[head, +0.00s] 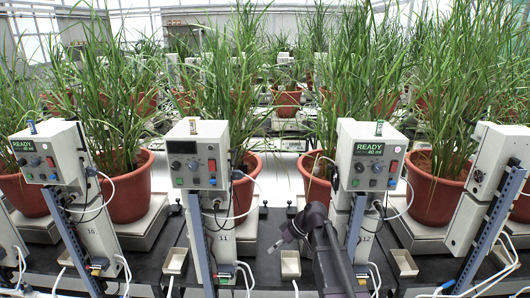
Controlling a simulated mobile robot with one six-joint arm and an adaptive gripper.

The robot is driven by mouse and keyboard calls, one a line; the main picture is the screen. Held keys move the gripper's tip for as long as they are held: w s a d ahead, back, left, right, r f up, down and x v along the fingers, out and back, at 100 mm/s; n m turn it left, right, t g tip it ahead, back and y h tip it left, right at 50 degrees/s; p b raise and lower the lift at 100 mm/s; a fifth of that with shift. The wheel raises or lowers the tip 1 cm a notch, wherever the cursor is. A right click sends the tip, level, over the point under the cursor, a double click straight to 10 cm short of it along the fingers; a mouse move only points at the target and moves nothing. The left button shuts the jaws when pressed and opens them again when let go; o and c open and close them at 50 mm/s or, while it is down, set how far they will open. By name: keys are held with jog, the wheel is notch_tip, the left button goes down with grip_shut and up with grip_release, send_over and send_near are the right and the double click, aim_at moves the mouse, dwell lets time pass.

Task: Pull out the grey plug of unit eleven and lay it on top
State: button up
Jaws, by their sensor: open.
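Unit eleven (198,160) is a pale box on a blue-grey post, with a dark blank display, a red switch and knobs. The number 11 shows on the lower box (224,238) behind the post. A small dark grey plug-like part (237,174) sits at its right side, with a white cable looping from it; I cannot tell for sure that it is the grey plug. A small upright part stands on the unit's top. My gripper (279,246) is open and appears empty, right of unit eleven and below its panel, pointing left and apart from it.
Unit ten (49,155) at left and unit twelve (366,158) at right show READY 40 ml. Potted plants stand behind on white scales. White cables hang between units. The gap right of unit eleven is fairly open.

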aim_at(240, 172)
jog(key=w+a+r+n+y+p, duration=0.1)
jog(key=w+r+n+y+p, duration=0.1)
jog(key=r+p, duration=0.3)
jog(key=w+a+r+n+y+p, duration=0.1)
jog(key=w+r+p, duration=0.4)
jog(key=r, duration=0.6)
jog(key=w+a+r+n+y+p, duration=0.2)
jog(key=r+p, duration=0.4)
jog(key=r, duration=0.3)
jog(key=shift+w+a+n+y, duration=0.3)
jog(key=shift+w+n, duration=0.45)
jog(key=shift+n, duration=0.25)
jog(key=shift+a+f, duration=0.1)
jog(key=shift+b+x, duration=1.25)
jog(key=shift+x, duration=2.4)
grip_shut()
